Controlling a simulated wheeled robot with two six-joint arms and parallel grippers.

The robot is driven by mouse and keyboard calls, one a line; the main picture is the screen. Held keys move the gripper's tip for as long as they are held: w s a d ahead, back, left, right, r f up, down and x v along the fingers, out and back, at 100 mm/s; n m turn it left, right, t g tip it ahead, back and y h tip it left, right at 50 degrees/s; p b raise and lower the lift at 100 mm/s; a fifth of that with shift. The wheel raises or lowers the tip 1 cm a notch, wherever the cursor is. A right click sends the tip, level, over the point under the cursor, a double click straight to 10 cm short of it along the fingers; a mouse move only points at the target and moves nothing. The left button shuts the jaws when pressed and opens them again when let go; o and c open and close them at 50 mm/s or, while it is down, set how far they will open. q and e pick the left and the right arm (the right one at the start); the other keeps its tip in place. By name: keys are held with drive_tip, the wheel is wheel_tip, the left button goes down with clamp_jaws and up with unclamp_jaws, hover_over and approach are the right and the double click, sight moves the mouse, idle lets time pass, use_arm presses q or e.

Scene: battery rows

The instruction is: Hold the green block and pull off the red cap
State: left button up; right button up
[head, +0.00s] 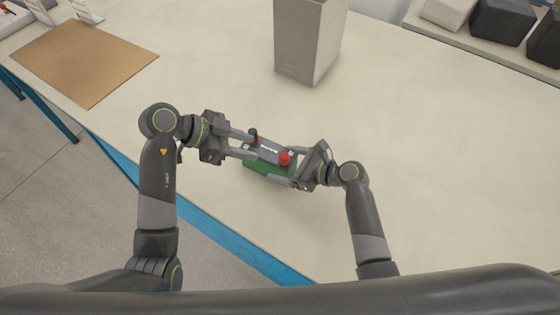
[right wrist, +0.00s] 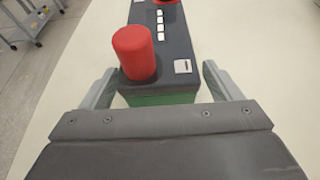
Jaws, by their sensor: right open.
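The green block (head: 262,169) lies on the table with a dark grey top. It also shows in the right wrist view (right wrist: 162,98). A red cap (head: 284,158) stands upright on the top at its right end; the right wrist view shows the cap (right wrist: 134,52) up close. My left gripper (head: 256,147) has its fingers at the block's left end; I cannot tell whether they press on it. My right gripper (right wrist: 158,75) is open, its fingers on either side of the block's near end, with small gaps, beside and below the cap.
A tall grey box (head: 300,45) stands behind the block. A brown mat (head: 85,60) lies at the far left. A shelf with dark and pale boxes (head: 500,22) is at the back right. The table's blue front edge (head: 240,245) runs close in front; the right side is clear.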

drive_tip(key=shift+x, duration=1.1)
drive_tip(key=shift+c, duration=0.4)
clamp_jaws()
idle(0.4)
